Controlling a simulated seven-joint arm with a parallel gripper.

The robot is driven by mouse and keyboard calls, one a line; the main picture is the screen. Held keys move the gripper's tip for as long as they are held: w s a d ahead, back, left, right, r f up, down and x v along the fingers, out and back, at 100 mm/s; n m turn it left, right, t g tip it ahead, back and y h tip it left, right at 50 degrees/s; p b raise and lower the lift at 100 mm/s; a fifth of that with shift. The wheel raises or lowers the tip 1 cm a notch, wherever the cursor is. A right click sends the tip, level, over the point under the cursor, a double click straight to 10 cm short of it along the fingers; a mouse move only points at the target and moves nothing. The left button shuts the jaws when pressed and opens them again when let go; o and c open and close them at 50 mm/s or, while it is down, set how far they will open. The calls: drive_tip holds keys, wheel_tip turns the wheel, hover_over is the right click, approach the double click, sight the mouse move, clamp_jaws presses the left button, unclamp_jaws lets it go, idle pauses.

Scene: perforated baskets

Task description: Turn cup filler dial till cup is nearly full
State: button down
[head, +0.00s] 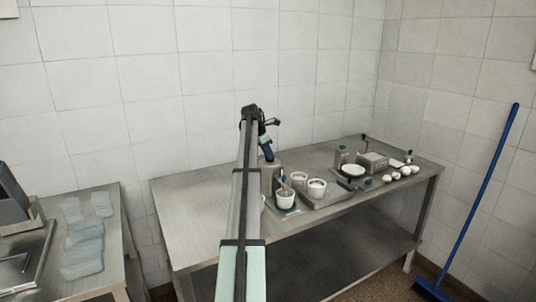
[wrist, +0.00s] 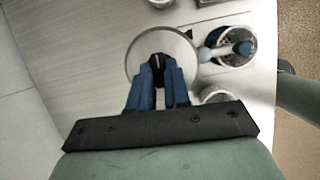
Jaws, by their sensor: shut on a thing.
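The cup filler (head: 269,178) is a grey metal cylinder on the steel table. In the wrist view its round top (wrist: 183,42) lies under my gripper. My gripper (head: 267,157) points down at it, and its blue fingers (wrist: 158,68) are shut on the small black dial (wrist: 157,60) at the middle of the top. The fingers hide much of the dial, so I cannot tell its angle. A white cup (head: 286,201) stands beside the filler on a dark base. I cannot see how full it is.
A perforated container (wrist: 231,62) with a blue-topped tool stands close to the filler. Another white cup (head: 316,188) stands to the right. Farther right are a white plate (head: 353,170), a grey box (head: 373,161) and several egg-like items (head: 396,176). The table's left part is clear.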

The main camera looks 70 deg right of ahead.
drive_tip(key=m, duration=0.2)
drive_tip(key=m+y, duration=0.1)
drive_tip(key=m+g, duration=0.1)
drive_tip(key=m, duration=0.1)
drive_tip(key=shift+w+d+m+y, duration=0.15)
drive_tip(key=shift+d+m+y, duration=0.15)
drive_tip(key=shift+y, duration=0.1)
drive_tip(key=m+y, duration=0.1)
drive_tip(key=m, duration=0.3)
drive_tip(key=shift+d+m+y, duration=0.1)
drive_tip(key=shift+m+y, duration=0.2)
drive_tip(key=shift+y, duration=0.1)
drive_tip(key=c, duration=1.1)
unclamp_jaws()
drive_tip(key=shift+w+r, duration=0.2)
drive_tip(key=shift+r, duration=0.3)
drive_tip(key=w, duration=0.4)
drive_tip(key=w+d, duration=0.1)
drive_tip(key=w, duration=0.3)
drive_tip(key=w+d, duration=0.1)
drive_tip(key=w, duration=0.2)
drive_tip(key=shift+w+d, duration=0.2)
drive_tip(key=shift+w, duration=0.2)
drive_tip(key=shift+s, duration=0.1)
